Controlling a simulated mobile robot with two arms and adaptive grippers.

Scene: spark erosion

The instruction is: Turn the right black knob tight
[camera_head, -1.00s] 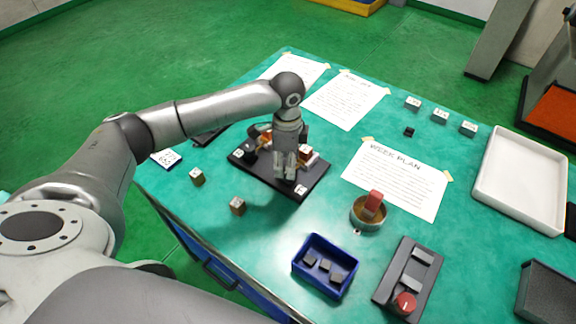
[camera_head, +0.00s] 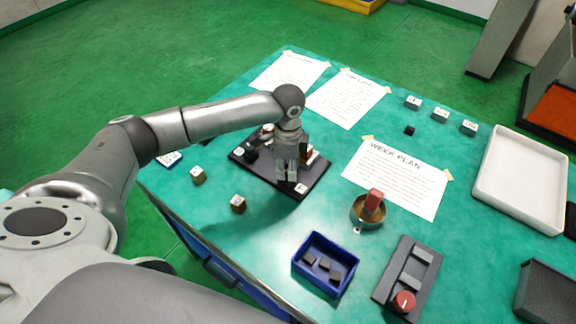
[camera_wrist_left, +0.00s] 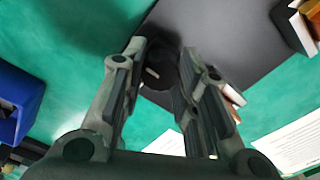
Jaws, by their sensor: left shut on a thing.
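My left gripper (camera_head: 287,178) points down over the right part of a dark fixture plate (camera_head: 262,178) on the green table. In the left wrist view its two fingers (camera_wrist_left: 165,85) stand on either side of the round right black knob (camera_wrist_left: 158,72), which has a light mark on top. The gripper is shut on this knob. In the head view the fingers hide the knob. A second black knob (camera_head: 250,152) shows at the plate's left side. My right gripper is not in view.
A block with a white face (camera_head: 301,187) sits at the plate's front corner. Two small blocks (camera_head: 238,204) stand left of the plate. A blue bin (camera_head: 300,262), a round pot with a red part (camera_head: 360,212) and papers (camera_head: 400,180) lie to the right.

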